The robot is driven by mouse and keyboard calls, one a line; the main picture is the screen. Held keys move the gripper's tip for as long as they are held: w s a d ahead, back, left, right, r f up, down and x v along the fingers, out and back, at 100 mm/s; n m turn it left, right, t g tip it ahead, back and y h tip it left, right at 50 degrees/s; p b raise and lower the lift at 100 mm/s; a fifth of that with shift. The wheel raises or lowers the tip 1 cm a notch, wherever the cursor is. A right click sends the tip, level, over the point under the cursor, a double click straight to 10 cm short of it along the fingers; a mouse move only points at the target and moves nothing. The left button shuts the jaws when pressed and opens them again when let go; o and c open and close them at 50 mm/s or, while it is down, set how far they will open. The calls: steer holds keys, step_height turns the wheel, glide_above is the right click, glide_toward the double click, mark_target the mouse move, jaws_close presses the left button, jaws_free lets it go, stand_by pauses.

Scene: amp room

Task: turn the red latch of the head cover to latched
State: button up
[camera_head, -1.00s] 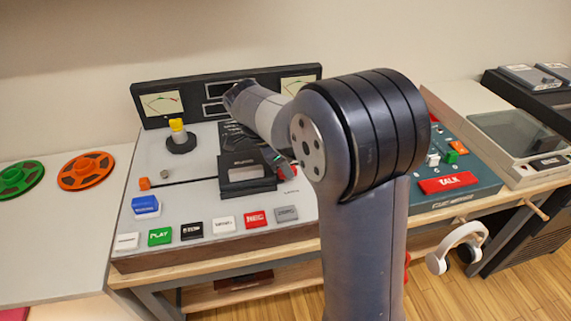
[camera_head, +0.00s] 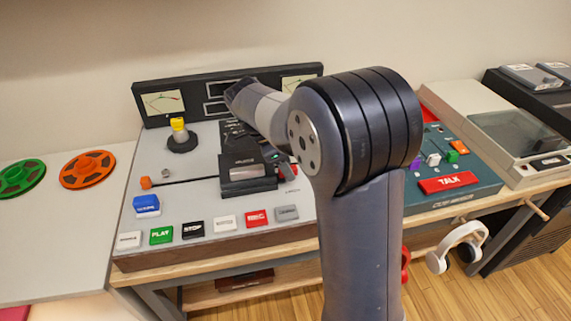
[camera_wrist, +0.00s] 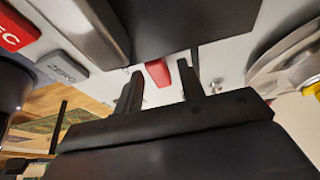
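The head cover (camera_head: 246,180) is a dark box on the grey deck, left of my arm in the head view. Its dark underside or side (camera_wrist: 180,25) fills the top of the wrist view. The red latch (camera_wrist: 158,72) is a small red bar beside the cover, with its end towards my gripper. My gripper (camera_wrist: 161,74) is open and empty, one finger on each side of the latch's line. Gaps show between the latch and both fingers; I cannot tell how deep the latch sits between them. My arm hides most of the gripper in the head view.
A row of buttons, including a red one (camera_head: 256,218) and a grey one (camera_head: 286,213), lines the deck's front. A yellow-topped post (camera_head: 179,128) stands at back left. A teal console with a red TALK button (camera_head: 447,182) is right of my arm.

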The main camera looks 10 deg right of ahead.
steer(key=p+v, duration=0.2)
steer(key=v, duration=0.8)
steer(key=shift+a+r, duration=0.25)
steer(key=shift+r, duration=0.1)
steer(key=shift+f, duration=0.15)
steer(key=b+x, duration=0.2)
steer(key=x, duration=0.8)
steer(key=shift+d+f, duration=0.25)
steer(key=shift+d+f, duration=0.1)
steer(key=shift+f, duration=0.15)
steer(key=shift+s+r+n+t+b, duration=0.25)
steer(key=shift+n+t+b, duration=0.2)
steer(key=shift+n, duration=0.45)
steer(key=shift+s+n+t+b, duration=0.15)
steer(key=shift+n+t+b, duration=0.25)
steer(key=shift+n, duration=1.3)
